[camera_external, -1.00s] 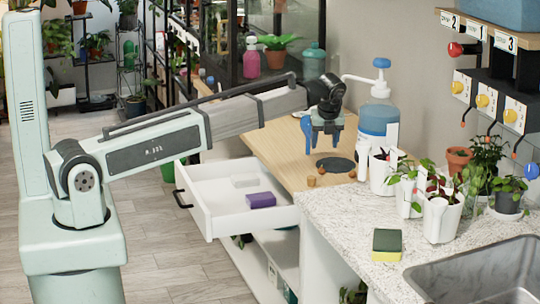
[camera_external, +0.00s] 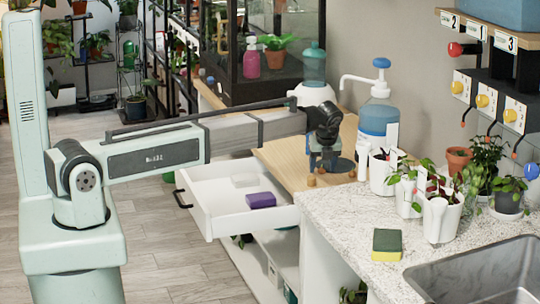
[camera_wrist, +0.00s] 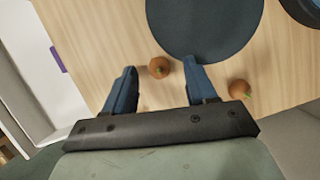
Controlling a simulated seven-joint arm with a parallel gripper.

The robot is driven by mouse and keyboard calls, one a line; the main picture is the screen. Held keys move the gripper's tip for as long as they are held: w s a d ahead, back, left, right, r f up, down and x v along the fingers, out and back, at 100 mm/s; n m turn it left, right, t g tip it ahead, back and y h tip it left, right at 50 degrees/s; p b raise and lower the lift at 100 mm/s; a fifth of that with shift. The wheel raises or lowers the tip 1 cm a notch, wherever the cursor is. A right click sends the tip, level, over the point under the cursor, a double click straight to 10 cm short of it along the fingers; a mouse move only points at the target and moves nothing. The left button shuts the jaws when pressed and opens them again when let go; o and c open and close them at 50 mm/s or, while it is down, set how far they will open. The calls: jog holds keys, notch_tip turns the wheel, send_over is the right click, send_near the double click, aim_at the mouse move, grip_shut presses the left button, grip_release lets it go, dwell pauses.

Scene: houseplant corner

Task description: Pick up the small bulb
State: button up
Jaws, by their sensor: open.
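Two small brown-orange bulbs lie on the wooden tabletop. In the wrist view, one bulb (camera_wrist: 159,67) lies between the tips of my open gripper (camera_wrist: 160,68), with a gap to both blue fingers. Nothing is held.
A dark round mat (camera_wrist: 205,25) lies just beyond the fingertips. An open white drawer (camera_external: 210,208) with a purple box (camera_external: 261,200) is at the left.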

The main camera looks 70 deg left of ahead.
jog(key=shift+a+f, duration=0.1)
jog(key=shift+f, duration=0.1)
grip_shut()
dwell(0.4)
jog(key=shift+r, duration=0.15)
